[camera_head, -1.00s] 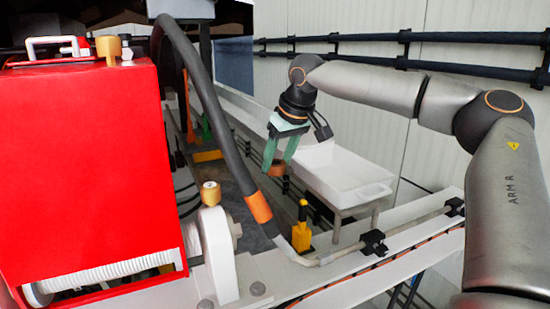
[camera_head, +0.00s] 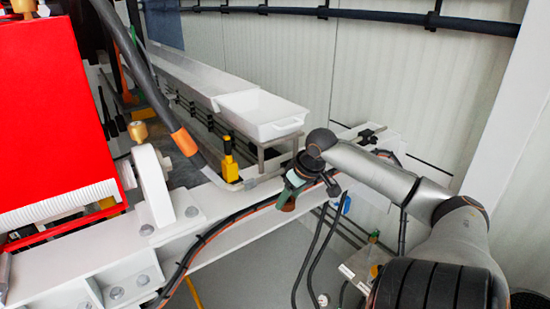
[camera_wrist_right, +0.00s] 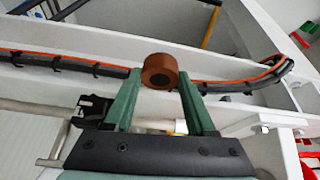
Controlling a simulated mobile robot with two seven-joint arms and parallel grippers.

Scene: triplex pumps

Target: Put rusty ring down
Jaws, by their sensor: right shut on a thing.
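The rusty ring (camera_wrist_right: 160,62) is a short brown cylinder with a dark centre. In the right wrist view it sits between the green fingertips of my right gripper (camera_wrist_right: 160,82), which is shut on it. In the head view my right gripper (camera_head: 287,197) points down, over or beside the white beam (camera_head: 225,222) near the black and orange cables. The ring shows there only as a small brown spot at the fingertips. The exact gap between ring and beam cannot be told. My left gripper is not in view.
A white tray (camera_head: 267,131) stands behind the gripper, to its left. A yellow part with a black top (camera_head: 228,163) and a thick dark hose (camera_head: 146,80) lie further left. Black cables (camera_head: 310,249) hang below the beam. A red housing (camera_head: 38,110) fills the left side.

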